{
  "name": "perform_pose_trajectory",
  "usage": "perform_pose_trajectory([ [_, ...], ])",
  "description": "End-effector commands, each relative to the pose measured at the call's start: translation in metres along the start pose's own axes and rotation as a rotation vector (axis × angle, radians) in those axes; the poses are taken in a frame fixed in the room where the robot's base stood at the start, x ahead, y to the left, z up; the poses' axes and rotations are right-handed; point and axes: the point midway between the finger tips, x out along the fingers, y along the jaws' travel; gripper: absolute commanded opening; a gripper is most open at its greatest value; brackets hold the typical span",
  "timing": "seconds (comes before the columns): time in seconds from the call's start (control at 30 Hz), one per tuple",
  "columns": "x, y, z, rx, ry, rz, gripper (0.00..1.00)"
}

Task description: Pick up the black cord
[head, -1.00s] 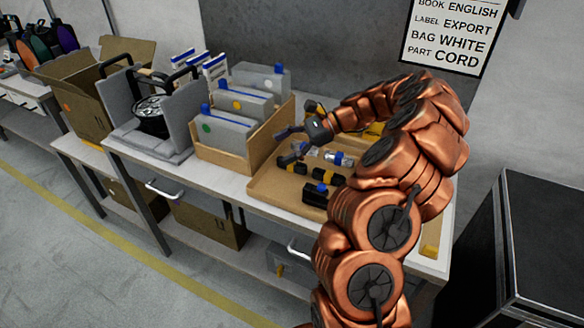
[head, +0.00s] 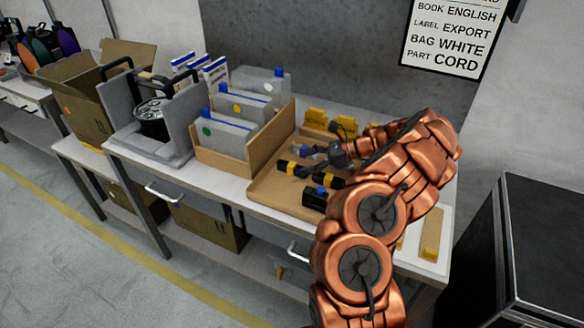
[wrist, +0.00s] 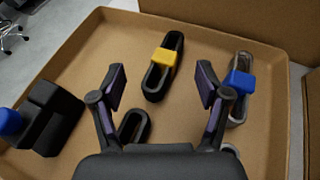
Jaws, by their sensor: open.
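In the wrist view, a black cord coil with a yellow band (wrist: 157,82) lies in the cardboard tray, between and beyond my gripper's fingers. My gripper (wrist: 161,88) is open and empty above the tray. A second black loop (wrist: 131,122) lies nearer and is partly hidden by my gripper. A grey coil with a blue band (wrist: 238,95) lies to the right of the fingers. In the head view, my gripper (head: 312,153) hangs over the tray (head: 262,188), and black pieces with yellow bands (head: 328,181) lie beneath and beside it.
A black block with a blue part (wrist: 45,117) lies at the tray's left side. In the head view, a cardboard box of grey packs (head: 235,168) stands left of the tray. Yellow pieces (head: 316,117) stand behind the tray. A dark cabinet (head: 530,250) stands at the right.

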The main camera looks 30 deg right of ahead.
Motion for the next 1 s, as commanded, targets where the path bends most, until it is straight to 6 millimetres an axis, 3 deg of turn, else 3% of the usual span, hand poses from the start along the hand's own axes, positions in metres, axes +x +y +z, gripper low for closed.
perform_pose_trajectory([
  [0.2, 0.028, -0.001, 0.001, 0.001, 0.002, 0.0, 0.76],
  [0.47, 0.032, -0.001, 0.0, 0.0, 0.001, -0.001, 0.76],
  [1.0, 0.031, -0.001, -0.001, 0.001, 0.002, -0.001, 0.2],
])
